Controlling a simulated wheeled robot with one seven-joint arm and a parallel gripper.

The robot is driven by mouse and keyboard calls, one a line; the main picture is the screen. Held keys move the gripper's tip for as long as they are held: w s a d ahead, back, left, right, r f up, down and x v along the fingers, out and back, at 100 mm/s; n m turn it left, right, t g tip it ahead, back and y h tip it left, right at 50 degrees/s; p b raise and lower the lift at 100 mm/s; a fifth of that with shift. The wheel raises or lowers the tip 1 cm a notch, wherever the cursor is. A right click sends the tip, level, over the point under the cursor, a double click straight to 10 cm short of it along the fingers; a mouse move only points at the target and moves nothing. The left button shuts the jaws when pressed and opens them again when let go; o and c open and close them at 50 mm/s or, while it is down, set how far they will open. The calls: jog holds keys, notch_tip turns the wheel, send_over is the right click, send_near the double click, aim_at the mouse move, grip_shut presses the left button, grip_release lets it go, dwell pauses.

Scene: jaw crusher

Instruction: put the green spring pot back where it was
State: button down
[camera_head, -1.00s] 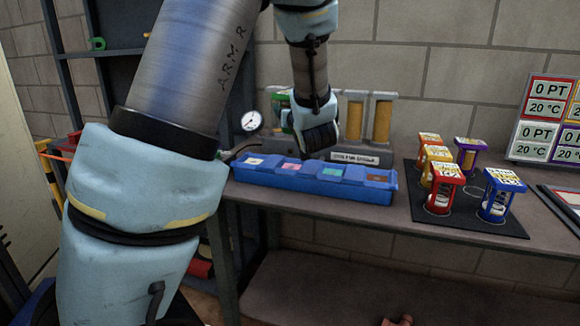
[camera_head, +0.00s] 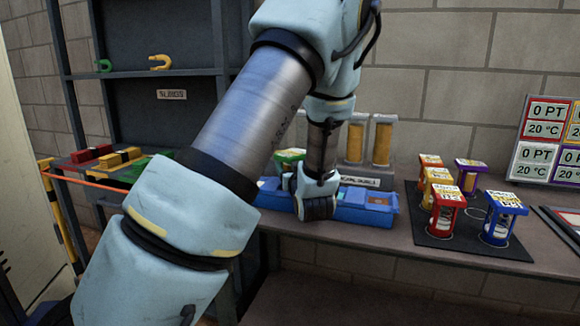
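A green object (camera_head: 290,156), likely the green spring pot, shows partly behind my arm, at the back edge of the blue tray (camera_head: 366,214). Its lower part is hidden. My gripper (camera_head: 318,207) is low over the middle of the blue tray, in front and to the right of the green object. Its fingers are not clear, and I cannot tell whether it holds anything. A bare ring (camera_head: 476,213) shows between the purple and blue pots.
Yellow-filled columns (camera_head: 383,141) stand behind the tray against the wall. Sign cards (camera_head: 545,130) stand at the right, behind a dark flat board (camera_head: 563,222). A dark shelf (camera_head: 150,73) with shackles is at the left. The bench between tray and mat is clear.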

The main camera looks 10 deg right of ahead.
jog(key=shift+f, duration=0.2)
jog(key=shift+c, duration=0.4)
grip_release()
jog(key=shift+r, duration=0.1)
